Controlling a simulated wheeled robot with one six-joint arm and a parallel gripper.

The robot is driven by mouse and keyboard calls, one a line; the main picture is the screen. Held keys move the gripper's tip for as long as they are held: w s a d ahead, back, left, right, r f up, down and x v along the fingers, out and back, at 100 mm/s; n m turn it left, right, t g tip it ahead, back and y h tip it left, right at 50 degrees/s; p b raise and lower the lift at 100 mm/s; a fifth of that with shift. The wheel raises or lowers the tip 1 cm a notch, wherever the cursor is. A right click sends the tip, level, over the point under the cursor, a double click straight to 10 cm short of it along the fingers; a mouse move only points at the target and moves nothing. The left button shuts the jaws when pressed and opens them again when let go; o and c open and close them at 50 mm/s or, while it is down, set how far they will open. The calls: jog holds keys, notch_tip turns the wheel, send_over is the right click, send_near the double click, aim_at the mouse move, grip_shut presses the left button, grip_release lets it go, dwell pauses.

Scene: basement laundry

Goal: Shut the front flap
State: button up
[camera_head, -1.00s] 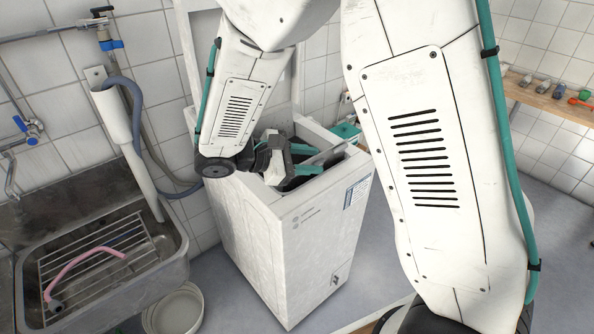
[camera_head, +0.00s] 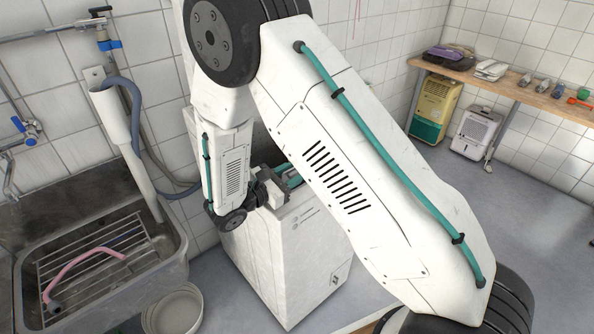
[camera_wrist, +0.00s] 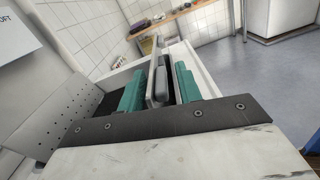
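The white top-loading washing machine (camera_head: 285,250) stands beside the sink, its top opening largely hidden by my arm in the head view. In the wrist view my gripper (camera_wrist: 163,75) is down at this opening. Its two teal fingers are apart. A thin grey plate (camera_wrist: 154,58), seen nearly edge-on, stands up between them; it looks like a flap, but whether the fingers touch it is unclear. A perforated grey metal panel (camera_wrist: 68,112) lies left of the fingers. In the head view the fingers are mostly hidden behind my arm.
A steel sink (camera_head: 165,265) with a rack and pink hose is at left, and a pale basin (camera_head: 175,310) is on the floor. A wooden shelf (camera_head: 530,98) with small items runs along the right wall, above a white dehumidifier (camera_head: 477,132). The floor at right is clear.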

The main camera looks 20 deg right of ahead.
jog(key=shift+w+d, duration=0.2)
jog(key=shift+d, duration=0.4)
grip_shut()
